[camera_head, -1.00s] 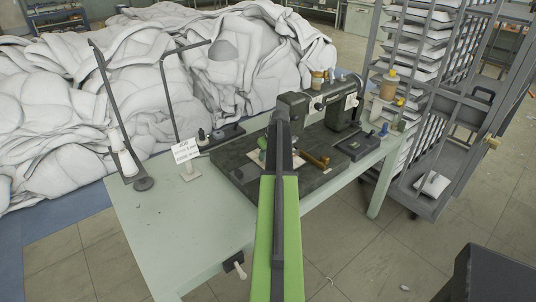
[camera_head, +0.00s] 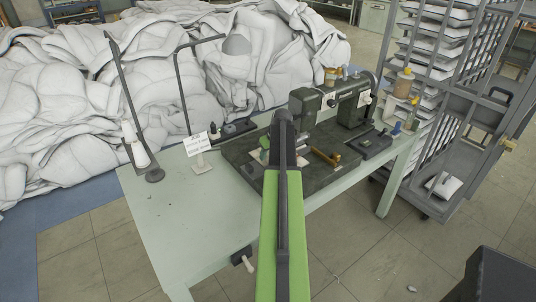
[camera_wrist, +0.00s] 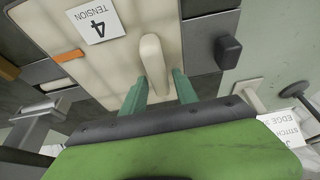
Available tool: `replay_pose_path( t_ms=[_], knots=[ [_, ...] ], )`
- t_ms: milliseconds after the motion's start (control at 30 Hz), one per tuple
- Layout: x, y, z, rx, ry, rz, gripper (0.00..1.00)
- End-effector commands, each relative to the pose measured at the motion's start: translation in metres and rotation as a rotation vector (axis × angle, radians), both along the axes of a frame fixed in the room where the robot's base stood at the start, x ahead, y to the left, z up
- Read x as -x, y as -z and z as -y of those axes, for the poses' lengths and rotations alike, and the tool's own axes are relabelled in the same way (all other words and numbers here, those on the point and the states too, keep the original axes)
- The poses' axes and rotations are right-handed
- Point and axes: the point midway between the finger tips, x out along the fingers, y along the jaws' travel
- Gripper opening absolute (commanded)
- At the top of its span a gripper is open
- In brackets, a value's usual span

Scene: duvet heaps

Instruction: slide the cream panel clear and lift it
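The cream panel (camera_wrist: 112,65) fills much of the upper wrist view. It bears a white card reading "TENSION 4" and a raised cream handle (camera_wrist: 153,62). My gripper (camera_wrist: 159,80) is open, with one green finger on each side of the handle's lower end. I see a gap beside the handle, and cannot tell whether either finger touches it. In the head view, my arm hides most of the panel on the dark sewing-machine bed (camera_head: 240,165), and my fingers cannot be made out clearly there.
The sewing machine (camera_head: 345,103) stands at the bed's back right. A dark knob (camera_wrist: 228,52) sits right of the panel. Thin stands (camera_head: 130,110) rise at the table's left. A tray rack (camera_head: 440,90) is at the right; white duvets (camera_head: 80,110) heap behind. The table's left front (camera_head: 190,225) is clear.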

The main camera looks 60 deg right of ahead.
Motion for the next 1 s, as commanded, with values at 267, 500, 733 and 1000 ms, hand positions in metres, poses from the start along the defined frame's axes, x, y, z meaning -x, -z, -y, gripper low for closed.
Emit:
replay_pose_path(
  t_ms=[267,500,733,1000],
  knots=[
    [0.0,0.0,0.0,0.0,0.0,0.0,0.47],
    [0.002,-0.009,-0.002,0.0,-0.001,0.0,0.47],
    [0.016,-0.049,-0.007,0.0,0.0,0.0,0.47],
    [0.038,-0.11,-0.015,0.0,0.0,0.0,0.47]
  ],
)
